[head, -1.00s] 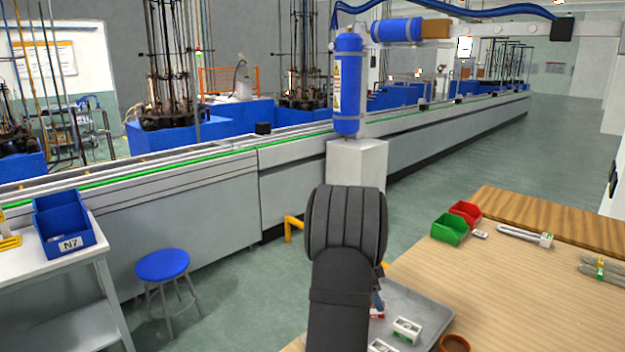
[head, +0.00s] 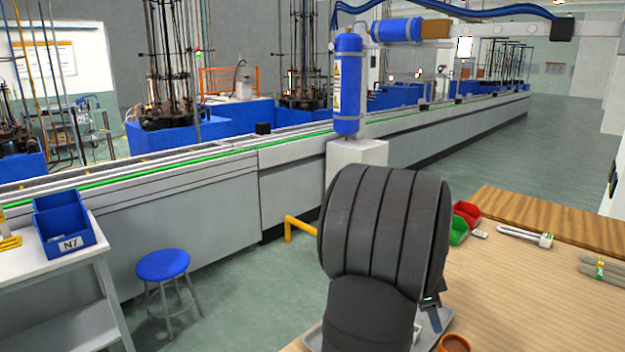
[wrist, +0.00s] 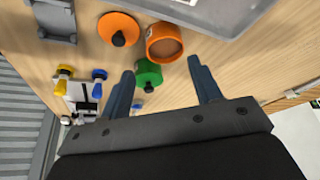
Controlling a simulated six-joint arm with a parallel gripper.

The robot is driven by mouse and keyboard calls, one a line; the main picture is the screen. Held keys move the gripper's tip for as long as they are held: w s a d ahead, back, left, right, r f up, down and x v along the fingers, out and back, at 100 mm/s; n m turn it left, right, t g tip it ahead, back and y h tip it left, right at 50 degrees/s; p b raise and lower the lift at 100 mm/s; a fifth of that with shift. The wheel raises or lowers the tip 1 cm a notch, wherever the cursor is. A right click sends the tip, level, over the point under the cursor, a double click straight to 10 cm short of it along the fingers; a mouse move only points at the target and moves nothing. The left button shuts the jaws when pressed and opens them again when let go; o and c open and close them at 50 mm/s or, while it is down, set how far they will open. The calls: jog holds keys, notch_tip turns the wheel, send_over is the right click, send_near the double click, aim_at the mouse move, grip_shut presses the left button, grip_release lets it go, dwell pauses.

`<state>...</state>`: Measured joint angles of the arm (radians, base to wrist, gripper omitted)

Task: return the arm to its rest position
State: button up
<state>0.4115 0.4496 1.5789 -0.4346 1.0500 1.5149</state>
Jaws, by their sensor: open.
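My gripper (wrist: 163,85) is open in the wrist view, its two dark blue fingers spread apart with nothing between them that it holds. It is above the wooden table (wrist: 290,48). A green round piece (wrist: 148,73) shows beyond and between the fingers, near the left one. In the head view my dark arm covers the middle of the picture, and only a small part of the gripper (head: 431,312) shows at its lower right.
On the table are an orange cup (wrist: 164,42), an orange lid (wrist: 119,29), a grey tray (wrist: 215,12) and yellow and blue knobs (wrist: 99,76). In the head view, red (head: 466,214) and green bins (head: 459,231) stand behind my arm. A blue stool (head: 162,265) stands left on the floor.

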jog(key=s+m+g+y, duration=0.1)
jog(key=s+m+g, duration=0.4)
jog(key=s, duration=2.2)
jog(key=w+a+f, duration=0.1)
jog(key=w, duration=0.1)
jog(key=w+a+f+m+t, duration=0.1)
jog(key=w+f, duration=0.1)
jog(key=w, duration=0.1)
jog(key=w+a+f+m+t, duration=0.1)
jog(key=w+f, duration=0.1)
jog(key=shift+w+a+f, duration=0.15)
jog(key=shift+w+a, duration=0.1)
jog(key=shift+w, duration=0.1)
